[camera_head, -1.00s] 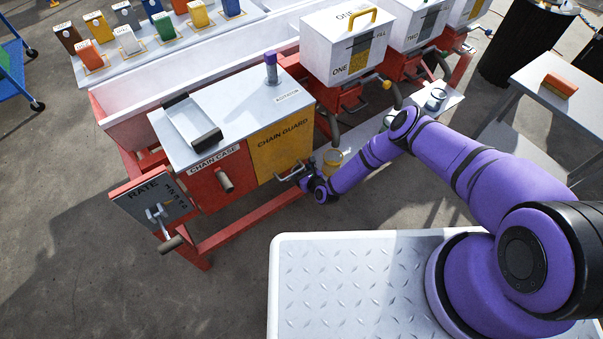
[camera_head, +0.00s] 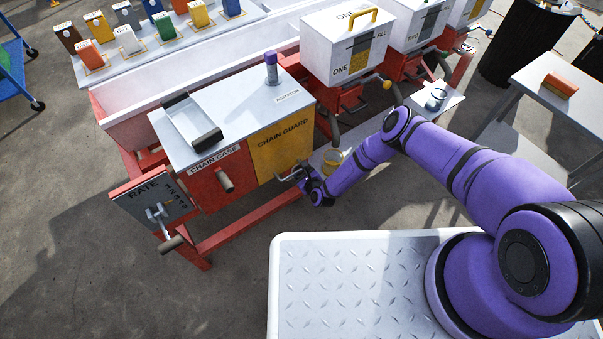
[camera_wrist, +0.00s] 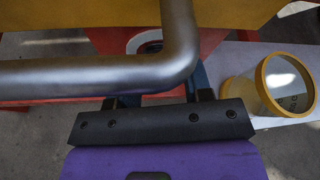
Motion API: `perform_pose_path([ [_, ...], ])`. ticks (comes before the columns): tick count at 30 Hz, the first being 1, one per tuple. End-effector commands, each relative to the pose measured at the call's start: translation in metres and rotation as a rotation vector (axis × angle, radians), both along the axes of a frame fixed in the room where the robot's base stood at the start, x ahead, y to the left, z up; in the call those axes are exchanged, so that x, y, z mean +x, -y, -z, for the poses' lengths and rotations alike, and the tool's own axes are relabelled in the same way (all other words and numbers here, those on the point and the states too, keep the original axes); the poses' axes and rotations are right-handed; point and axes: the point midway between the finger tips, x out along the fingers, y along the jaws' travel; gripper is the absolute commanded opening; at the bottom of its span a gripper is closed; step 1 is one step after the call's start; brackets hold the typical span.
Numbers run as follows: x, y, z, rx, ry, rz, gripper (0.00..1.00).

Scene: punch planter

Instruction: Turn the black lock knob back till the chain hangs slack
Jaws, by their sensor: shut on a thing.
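The yellow chain guard (camera_head: 283,150) covers the right part of the machine's front and looks closed. The white chain case label (camera_head: 214,160) is on the red panel to its left. My gripper (camera_head: 306,180) is at the guard's lower right, shut on the grey metal handle (camera_head: 288,176). In the wrist view the bent handle (camera_wrist: 90,75) crosses in front of the yellow panel and partly hides the fingers of my gripper (camera_wrist: 162,92). I cannot make out the black lock knob or the chain in either view.
A yellow-rimmed jar (camera_wrist: 284,88) is close to the right of my gripper, on a pale shelf. A purple-topped agitator post (camera_head: 271,68) and an empty tray (camera_head: 190,118) are on the machine top. The rate lever (camera_head: 158,215) juts out at the left.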

Motion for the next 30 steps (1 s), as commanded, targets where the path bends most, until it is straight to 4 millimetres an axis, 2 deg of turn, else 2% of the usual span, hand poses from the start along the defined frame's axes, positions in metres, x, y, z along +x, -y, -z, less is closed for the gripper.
perform_pose_path([
  [15, -0.0018, -0.0020, 0.0011, -0.284, 0.192, -0.001, 0.22],
  [30, -0.0021, -0.0017, 0.0016, -0.344, 0.231, 0.000, 0.22],
])
